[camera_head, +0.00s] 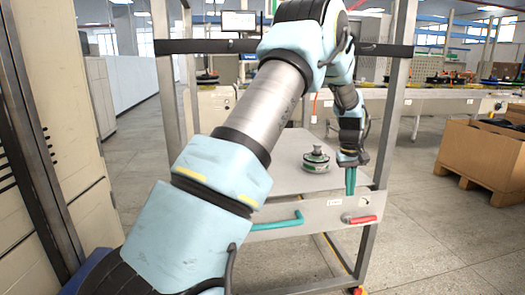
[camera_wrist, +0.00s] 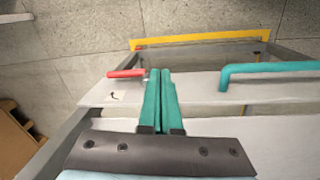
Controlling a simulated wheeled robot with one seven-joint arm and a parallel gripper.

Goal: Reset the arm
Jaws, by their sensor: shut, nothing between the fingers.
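My arm reaches forward from the lower left in the head view, over the front of a grey cart. My gripper (camera_head: 350,181) points down at the cart's front edge, right of the hub motor. In the wrist view my gripper (camera_wrist: 162,72) has its two teal fingers together, with nothing between them. A round hub motor (camera_head: 317,160) with a dark green rim and a short upright shaft sits on the cart's top plate (camera_head: 288,165). It is apart from my gripper and is not in the wrist view.
The cart's front panel has a teal handle (camera_head: 278,222) and a red handle (camera_head: 361,219). Upright posts (camera_head: 394,80) and a dark crossbar (camera_head: 205,46) frame the cart. A cardboard box (camera_head: 480,158) stands at the right, and cabinets (camera_head: 62,120) at the left.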

